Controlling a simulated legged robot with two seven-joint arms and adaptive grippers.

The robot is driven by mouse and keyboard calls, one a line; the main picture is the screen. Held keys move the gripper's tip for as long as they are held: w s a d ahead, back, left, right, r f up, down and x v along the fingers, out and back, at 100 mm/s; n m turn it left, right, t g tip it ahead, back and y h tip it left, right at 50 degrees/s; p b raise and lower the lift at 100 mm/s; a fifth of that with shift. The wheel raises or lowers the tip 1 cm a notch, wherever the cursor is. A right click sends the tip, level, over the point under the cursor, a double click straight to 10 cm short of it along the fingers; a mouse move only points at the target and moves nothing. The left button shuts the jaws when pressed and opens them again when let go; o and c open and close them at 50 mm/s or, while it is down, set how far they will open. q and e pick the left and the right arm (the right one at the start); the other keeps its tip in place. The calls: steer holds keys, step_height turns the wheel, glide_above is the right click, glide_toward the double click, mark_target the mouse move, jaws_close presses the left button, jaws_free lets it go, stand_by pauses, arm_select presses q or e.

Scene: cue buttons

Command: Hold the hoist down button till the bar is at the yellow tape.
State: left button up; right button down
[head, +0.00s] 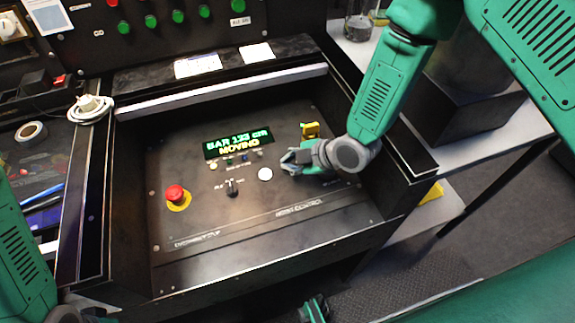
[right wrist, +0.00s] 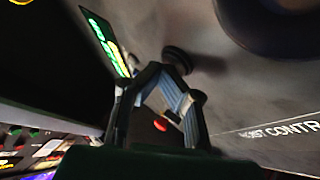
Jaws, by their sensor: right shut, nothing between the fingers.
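The control panel (head: 220,235) has a lit display (head: 239,143) reading about "BAR 123 cm" and "MOVING". My right gripper (head: 290,161) is shut and empty, low over the panel's right part. Its tips are just above and right of a round white button (head: 265,174). Any button under the tips is hidden, and I cannot tell whether they touch one. In the right wrist view the fingers (right wrist: 165,105) are near a black knob (right wrist: 178,60), with the display (right wrist: 105,45) beyond. The hoist bar is not identifiable.
A red emergency button (head: 175,194) on a yellow base stands at the panel's left. A black selector knob (head: 232,188) is in the middle. A yellow part (head: 310,130) stands behind my right gripper. Raised console walls border the panel; its front area is clear.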

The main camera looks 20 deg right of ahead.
steer(key=shift+r, duration=0.1)
steer(key=shift+r+p, duration=0.65)
steer(key=shift+r, duration=0.1)
step_height(320, 180, up, 5)
steer(key=p, duration=0.4)
stand_by(0.3)
stand_by(1.2)
